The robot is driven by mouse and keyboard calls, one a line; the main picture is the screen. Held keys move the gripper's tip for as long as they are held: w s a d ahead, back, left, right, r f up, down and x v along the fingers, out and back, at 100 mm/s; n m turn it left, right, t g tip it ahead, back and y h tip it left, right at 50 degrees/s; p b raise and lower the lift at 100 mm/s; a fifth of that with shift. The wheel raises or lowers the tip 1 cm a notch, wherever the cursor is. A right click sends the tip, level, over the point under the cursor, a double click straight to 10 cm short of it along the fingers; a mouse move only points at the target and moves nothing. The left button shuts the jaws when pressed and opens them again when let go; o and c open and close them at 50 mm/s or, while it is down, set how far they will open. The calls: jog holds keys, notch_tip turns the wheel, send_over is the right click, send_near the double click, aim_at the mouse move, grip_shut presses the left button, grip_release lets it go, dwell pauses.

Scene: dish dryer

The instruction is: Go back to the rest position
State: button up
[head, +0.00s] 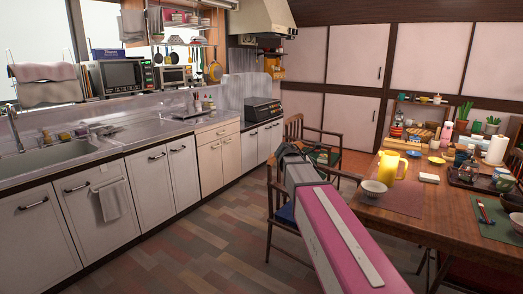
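My arm, pink and white, reaches from the bottom right up to the middle of the head view and ends in a dark part in front of a wooden chair. I cannot make out gripper fingers; my gripper is not in view, and whether it holds anything does not show.
The wooden table (398,229) stands close on the right, with a yellow jug (388,167), bowls and dishes. A wooden chair (333,139) stands beside it. The counter with the sink (50,152) runs along the left. The floor (185,245) between is clear.

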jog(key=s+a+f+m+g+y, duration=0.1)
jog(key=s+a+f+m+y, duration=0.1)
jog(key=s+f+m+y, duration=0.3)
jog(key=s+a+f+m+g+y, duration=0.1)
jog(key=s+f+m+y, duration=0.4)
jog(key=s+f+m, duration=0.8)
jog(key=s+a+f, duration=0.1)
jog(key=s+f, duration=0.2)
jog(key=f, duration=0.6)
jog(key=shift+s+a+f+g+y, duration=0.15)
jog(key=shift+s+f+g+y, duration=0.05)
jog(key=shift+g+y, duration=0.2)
